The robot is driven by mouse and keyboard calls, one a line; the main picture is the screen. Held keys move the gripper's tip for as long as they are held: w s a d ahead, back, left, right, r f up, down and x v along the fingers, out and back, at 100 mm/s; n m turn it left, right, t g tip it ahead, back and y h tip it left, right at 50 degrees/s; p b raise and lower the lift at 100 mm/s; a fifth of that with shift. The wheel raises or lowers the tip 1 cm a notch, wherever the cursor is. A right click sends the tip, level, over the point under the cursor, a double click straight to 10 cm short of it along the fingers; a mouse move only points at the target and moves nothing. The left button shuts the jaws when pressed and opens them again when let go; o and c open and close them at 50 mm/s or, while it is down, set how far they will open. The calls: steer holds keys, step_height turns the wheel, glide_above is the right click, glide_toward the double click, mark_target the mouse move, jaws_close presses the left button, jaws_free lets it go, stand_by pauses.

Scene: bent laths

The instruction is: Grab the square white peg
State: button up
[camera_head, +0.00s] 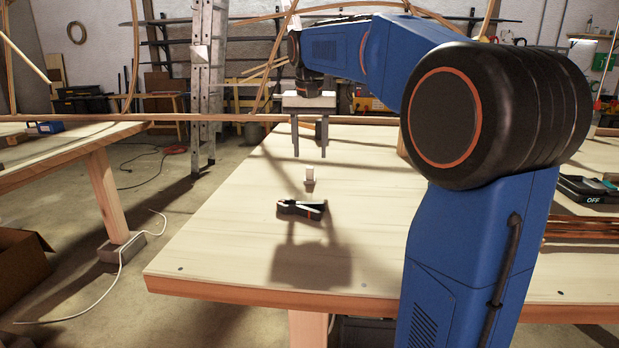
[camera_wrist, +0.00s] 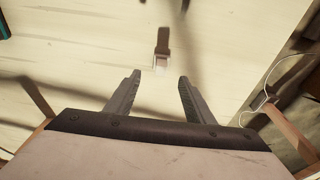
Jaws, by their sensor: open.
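In the wrist view the peg (camera_wrist: 161,62) shows as a small light block just beyond the fingertips, near the middle of the gap. My gripper (camera_head: 310,156) is open and empty, pointing down above the table, with its fingers apart. In the head view its tips appear a little above the peg; they do not touch it. Both fingers also show in the wrist view (camera_wrist: 160,76).
A black clamp-like tool (camera_head: 301,209) lies on the table in front of the peg. The table (camera_head: 220,250) is mostly bare around them. A dark tray-like item (camera_head: 588,190) sits at the far right. Bent laths (camera_head: 135,60) rise behind the table, near a ladder (camera_head: 208,80).

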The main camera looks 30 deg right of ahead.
mark_target(310, 168)
steer(key=shift+w+d+f, duration=0.1)
steer(key=shift+w+f, duration=0.1)
steer(key=shift+f, duration=1.6)
steer(key=shift+w+d+f, duration=0.1)
steer(key=shift+w+f, duration=0.1)
steer(key=shift+f, duration=1.55)
steer(key=shift+c, duration=0.5)
steer(key=c, duration=1)
